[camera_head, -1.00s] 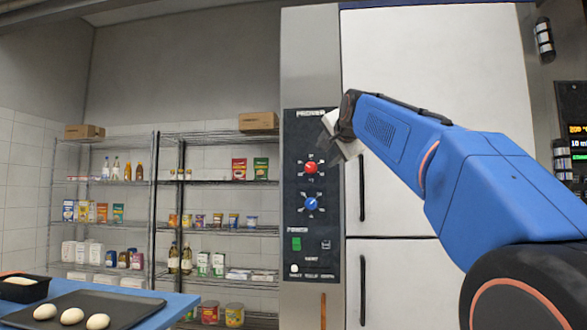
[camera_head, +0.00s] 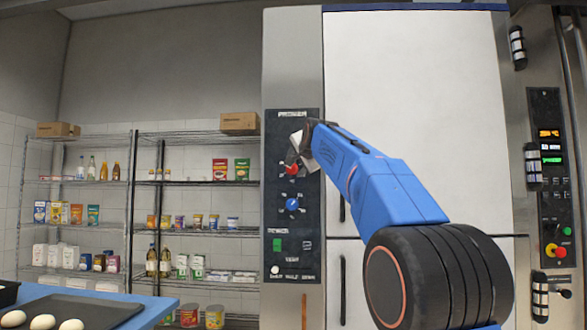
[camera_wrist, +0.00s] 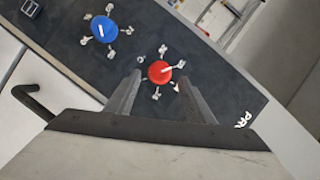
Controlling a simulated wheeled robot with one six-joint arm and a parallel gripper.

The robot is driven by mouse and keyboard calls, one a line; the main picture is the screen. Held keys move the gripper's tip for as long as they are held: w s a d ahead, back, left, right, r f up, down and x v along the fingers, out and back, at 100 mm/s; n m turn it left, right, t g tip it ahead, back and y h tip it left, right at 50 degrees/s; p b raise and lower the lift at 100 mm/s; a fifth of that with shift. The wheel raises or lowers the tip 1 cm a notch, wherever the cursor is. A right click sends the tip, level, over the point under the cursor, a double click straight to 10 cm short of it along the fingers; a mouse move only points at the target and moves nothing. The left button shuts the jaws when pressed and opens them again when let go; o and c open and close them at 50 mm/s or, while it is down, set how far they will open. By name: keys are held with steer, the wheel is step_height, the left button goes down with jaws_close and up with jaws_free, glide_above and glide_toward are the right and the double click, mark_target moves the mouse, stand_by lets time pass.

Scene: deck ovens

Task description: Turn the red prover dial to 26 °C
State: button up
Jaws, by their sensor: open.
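The red prover dial (camera_head: 291,169) is on the black control panel (camera_head: 270,215) of the prover, above the blue dial (camera_head: 292,204). In the wrist view the red dial (camera_wrist: 160,71) shows with a white pointer line and small scale marks around it, too small to read. My gripper (camera_head: 294,158) is at the upper part of the panel and partly covers the red dial's surroundings in the head view. In the wrist view its two fingers (camera_wrist: 160,85) are open, one on each side of the red dial's near edge. Contact cannot be told.
A green switch (camera_head: 278,245) sits lower on the panel. Tall door handles (camera_head: 343,290) stick out to the right of it. Wire shelves (camera_head: 200,182) with goods stand left. A blue table (camera_head: 150,312) with a tray of dough is at lower left.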

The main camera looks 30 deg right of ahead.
mark_target(292, 168)
steer(key=shift+x, duration=1.75)
steer(key=c, duration=1.1)
steer(key=shift+o, duration=0.2)
steer(key=shift+w, duration=0.1)
steer(key=n+g, duration=0.1)
steer(key=n, duration=0.1)
steer(key=n+g+h, duration=0.1)
steer(key=n, duration=0.1)
steer(key=shift+w+a+r+g+h, duration=0.15)
steer(key=shift+a+g+h, duration=0.05)
steer(key=shift+g+h, duration=0.1)
steer(key=n+h, duration=0.1)
steer(key=n, duration=0.1)
steer(key=n+g+h, duration=0.1)
steer(key=n, duration=0.1)
steer(key=shift+a+g, duration=0.15)
steer(key=shift+g, duration=0.15)
steer(key=shift+n, duration=0.3)
